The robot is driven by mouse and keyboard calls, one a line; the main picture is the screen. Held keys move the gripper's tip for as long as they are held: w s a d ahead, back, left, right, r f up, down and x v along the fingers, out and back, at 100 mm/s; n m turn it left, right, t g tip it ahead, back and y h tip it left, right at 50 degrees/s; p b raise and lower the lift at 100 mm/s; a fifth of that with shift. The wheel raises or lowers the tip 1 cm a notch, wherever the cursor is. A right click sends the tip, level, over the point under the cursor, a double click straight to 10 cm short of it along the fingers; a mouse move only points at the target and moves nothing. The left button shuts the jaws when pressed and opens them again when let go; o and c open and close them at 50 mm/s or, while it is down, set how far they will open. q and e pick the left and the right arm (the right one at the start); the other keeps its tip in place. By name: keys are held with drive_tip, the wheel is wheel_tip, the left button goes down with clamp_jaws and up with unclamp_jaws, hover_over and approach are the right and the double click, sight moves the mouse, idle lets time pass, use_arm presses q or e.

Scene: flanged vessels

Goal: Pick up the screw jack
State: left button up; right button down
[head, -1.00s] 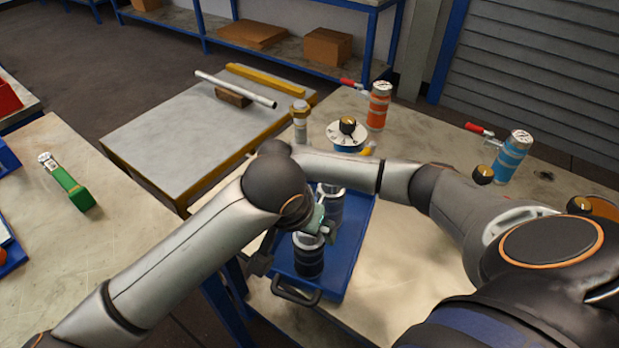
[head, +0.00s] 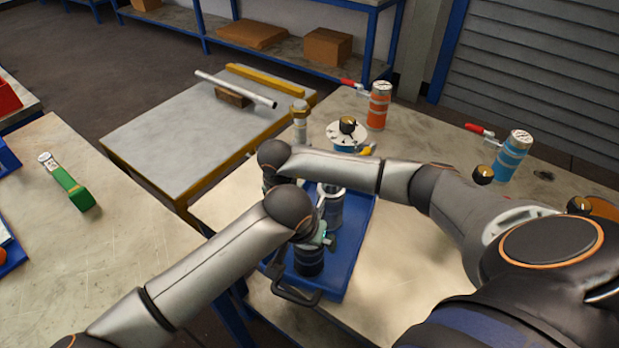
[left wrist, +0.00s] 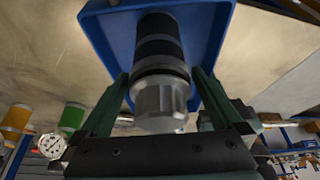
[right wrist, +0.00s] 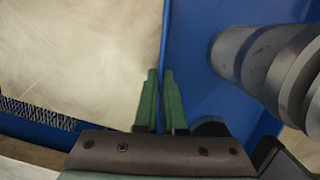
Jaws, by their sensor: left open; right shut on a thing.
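A dark banded cylinder with a silver faceted top (head: 309,262) stands upright in the blue tray (head: 356,238); I take it to be the screw jack. In the left wrist view the cylinder (left wrist: 160,50) lies between the two fingers. My left gripper (head: 318,239) is open, its fingers on either side of the top, with gaps visible. My right gripper (right wrist: 162,85) is shut on the tray's side wall. The right gripper is mostly hidden behind my left arm in the head view.
A grey flanged cylinder (head: 331,205) stands close behind in the same tray. The tray has a black handle (head: 292,292) at its near end. A white round-topped device (head: 347,136), an orange can (head: 379,106) and a blue can (head: 513,157) stand farther back.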

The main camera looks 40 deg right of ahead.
use_arm(q)
clamp_jaws()
idle(0.7)
drive_tip(key=shift+r, duration=0.1)
